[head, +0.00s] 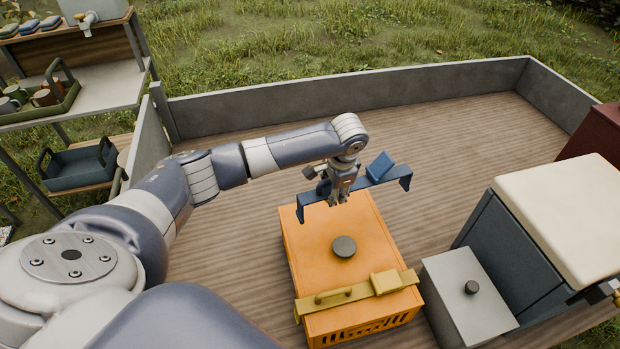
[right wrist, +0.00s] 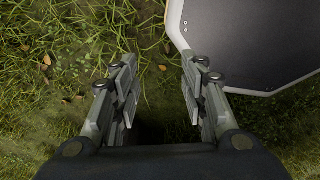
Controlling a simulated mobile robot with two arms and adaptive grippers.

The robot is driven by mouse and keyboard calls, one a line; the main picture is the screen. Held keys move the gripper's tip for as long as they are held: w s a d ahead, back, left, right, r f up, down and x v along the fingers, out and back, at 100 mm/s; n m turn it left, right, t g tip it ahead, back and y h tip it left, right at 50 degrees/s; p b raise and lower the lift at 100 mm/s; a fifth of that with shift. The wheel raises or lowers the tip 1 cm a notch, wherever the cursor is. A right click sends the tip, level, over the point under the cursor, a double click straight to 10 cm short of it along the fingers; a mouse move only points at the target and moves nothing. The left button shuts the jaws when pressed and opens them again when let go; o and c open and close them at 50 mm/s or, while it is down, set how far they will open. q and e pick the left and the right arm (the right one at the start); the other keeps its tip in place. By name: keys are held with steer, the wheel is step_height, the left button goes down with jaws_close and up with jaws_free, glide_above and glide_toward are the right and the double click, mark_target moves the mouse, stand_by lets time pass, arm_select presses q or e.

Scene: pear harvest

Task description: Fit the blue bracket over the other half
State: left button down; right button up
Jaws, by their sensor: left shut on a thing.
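My left gripper (head: 341,196) is shut on the blue bracket (head: 388,181). The bracket is a long bar with down-turned ends and a raised block near its right end. It is held above the far part of the orange crate's lid (head: 320,232), apparently clear of it. The gripper hides the bracket's middle. A yellow bracket (head: 362,290) with a handle and a block lies across the near part of the same lid. My right gripper (right wrist: 162,95) shows only in the right wrist view, open and empty above grass.
A dark knob (head: 344,246) stands on the orange lid between the two brackets. A grey box (head: 462,300) and a cream-lidded cooler (head: 560,215) stand at the right. Low grey walls (head: 350,100) edge the wooden bed. A shelf with trays (head: 78,168) is at the left.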

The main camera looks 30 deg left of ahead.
arm_select(q)
steer(key=s+a+f+p, duration=0.1)
steer(key=a+f, duration=0.1)
steer(key=a, duration=0.3)
steer(key=m+b, duration=0.1)
steer(key=b, duration=0.2)
glide_toward(307, 217)
steer(key=shift+w+a+f, duration=0.35)
steer(key=shift+f, duration=0.15)
steer(key=shift+s+d+b+x, duration=0.15)
steer(key=shift+b+x, duration=0.25)
steer(key=shift+x, duration=0.4)
steer(key=shift+s+d+b+x, duration=0.15)
steer(key=shift+b+x, duration=0.2)
steer(key=shift+x, duration=0.45)
steer(key=shift+d+b+x, duration=0.1)
steer(key=shift+b+x, duration=0.3)
steer(key=shift+x, duration=0.45)
steer(key=shift+f, duration=0.15)
arm_select(e)
steer(key=f, duration=0.1)
steer(key=a+f, duration=0.1)
steer(key=f, duration=0.1)
steer(key=shift+a, duration=0.25)
steer(key=shift+a, duration=0.25)
